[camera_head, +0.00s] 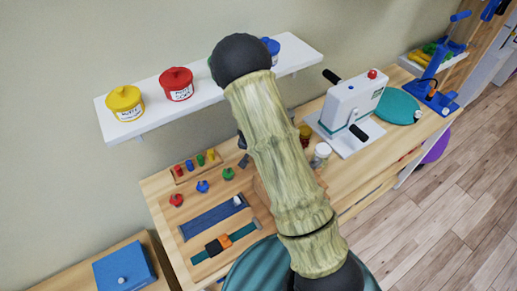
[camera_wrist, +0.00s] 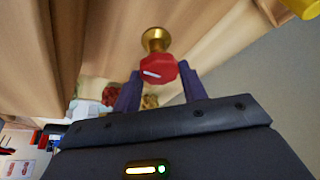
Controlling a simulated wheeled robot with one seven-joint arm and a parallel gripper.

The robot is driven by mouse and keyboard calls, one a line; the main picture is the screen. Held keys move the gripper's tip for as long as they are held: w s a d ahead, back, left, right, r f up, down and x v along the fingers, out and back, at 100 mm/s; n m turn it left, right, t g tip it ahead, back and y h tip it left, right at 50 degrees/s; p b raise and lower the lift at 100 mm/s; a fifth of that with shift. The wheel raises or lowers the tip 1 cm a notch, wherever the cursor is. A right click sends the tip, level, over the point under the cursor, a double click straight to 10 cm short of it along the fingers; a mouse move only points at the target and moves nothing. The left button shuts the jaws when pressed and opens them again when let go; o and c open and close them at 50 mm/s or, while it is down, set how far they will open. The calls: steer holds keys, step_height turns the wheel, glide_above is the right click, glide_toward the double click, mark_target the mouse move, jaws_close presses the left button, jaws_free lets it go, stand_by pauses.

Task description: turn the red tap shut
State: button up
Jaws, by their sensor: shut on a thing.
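In the wrist view the red tap (camera_wrist: 158,70) has a faceted red handle with a white mark, on a flared brass stem (camera_wrist: 155,40). My gripper (camera_wrist: 158,87) has its two dark fingers on either side of the handle and is shut on it. The white mark lies slightly tilted from level. In the head view my own arm crosses the middle and hides most of my gripper. A red knob (camera_head: 176,200) shows on the wooden bench there, beside a blue knob (camera_head: 202,187) and a green knob (camera_head: 228,174); I cannot tell whether it is the same tap.
A white shelf (camera_head: 213,86) above the bench holds a yellow pot (camera_head: 125,104) and a red pot (camera_head: 177,84). A white press-like device (camera_head: 350,110) stands right of my arm. A blue box (camera_head: 124,268) is at lower left. Wooden floor is free at right.

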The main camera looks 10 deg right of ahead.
steer(key=o, duration=1)
steer(key=shift+r, duration=0.1)
steer(key=p+v, duration=0.1)
steer(key=v, duration=1.6)
steer(key=shift+r, duration=0.1)
